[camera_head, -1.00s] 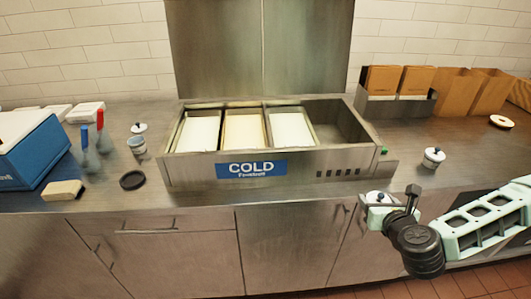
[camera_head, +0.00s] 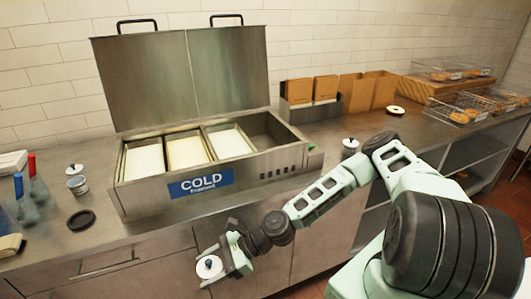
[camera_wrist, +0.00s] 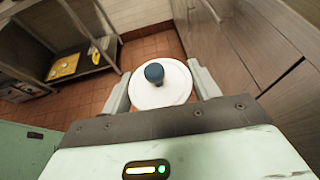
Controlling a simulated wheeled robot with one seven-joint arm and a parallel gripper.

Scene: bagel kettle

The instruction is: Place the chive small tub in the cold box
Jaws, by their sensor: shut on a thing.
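My gripper (camera_head: 212,265) is shut on a small tub (camera_head: 208,267) with a white lid and dark blue knob. It holds the tub upright, in front of and below the counter edge. In the wrist view the tub (camera_wrist: 160,90) sits between both fingers; its lid hides its body, and I cannot read a label. The steel cold box (camera_head: 146,200), marked COLD, stands on the counter beyond my gripper, with its lid raised. Three of its compartments hold pale contents or inserts. Its rightmost compartment (camera_head: 272,132) looks empty.
Another lidded tub (camera_head: 350,147) stands right of the cold box. An open tub (camera_head: 77,185), a loose white lid (camera_head: 75,169), a black ring (camera_head: 81,219) and bottles (camera_head: 32,190) are at left. Cardboard boxes (camera_head: 362,92) stand at back right. The counter in front of the box is narrow.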

